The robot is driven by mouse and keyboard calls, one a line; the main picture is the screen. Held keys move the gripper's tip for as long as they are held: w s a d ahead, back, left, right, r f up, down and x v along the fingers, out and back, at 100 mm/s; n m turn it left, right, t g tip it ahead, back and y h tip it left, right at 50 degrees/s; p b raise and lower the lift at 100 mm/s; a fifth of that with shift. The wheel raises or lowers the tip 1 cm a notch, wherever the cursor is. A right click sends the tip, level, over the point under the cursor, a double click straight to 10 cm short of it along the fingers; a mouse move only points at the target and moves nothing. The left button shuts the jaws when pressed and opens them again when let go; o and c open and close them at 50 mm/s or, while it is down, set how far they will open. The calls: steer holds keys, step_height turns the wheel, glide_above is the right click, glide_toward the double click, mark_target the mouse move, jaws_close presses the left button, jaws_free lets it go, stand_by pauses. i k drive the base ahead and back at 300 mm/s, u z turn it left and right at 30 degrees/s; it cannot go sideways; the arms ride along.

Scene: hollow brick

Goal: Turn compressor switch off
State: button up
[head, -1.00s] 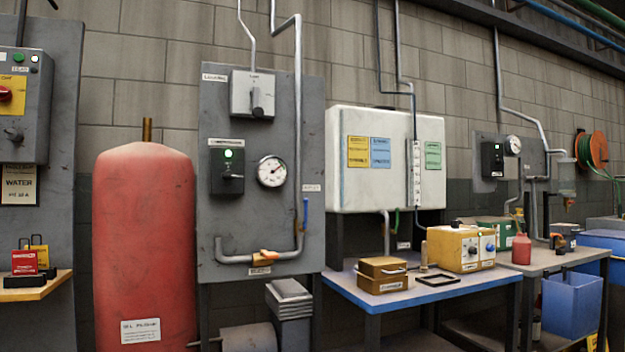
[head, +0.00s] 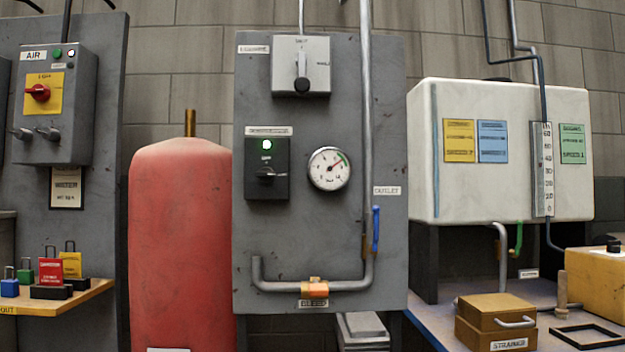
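The compressor switch (head: 266,176) is a black box on the grey panel (head: 340,238) in the middle of the head view. A worn label (head: 269,130) above it is hard to read. A round white pressure gauge (head: 329,168) sits just right of the switch. My gripper is not in the head view.
A red tank (head: 180,250) stands left of the panel. Further left are an AIR box with a red knob (head: 38,93) and a shelf with padlocks (head: 70,298). Pipes with a blue-handled valve (head: 376,230) run along the panel's right. A table with a strainer box (head: 495,322) is at right.

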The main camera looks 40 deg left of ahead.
mark_target(266, 174)
steer(key=i, duration=1)
steer(key=u, duration=2.35)
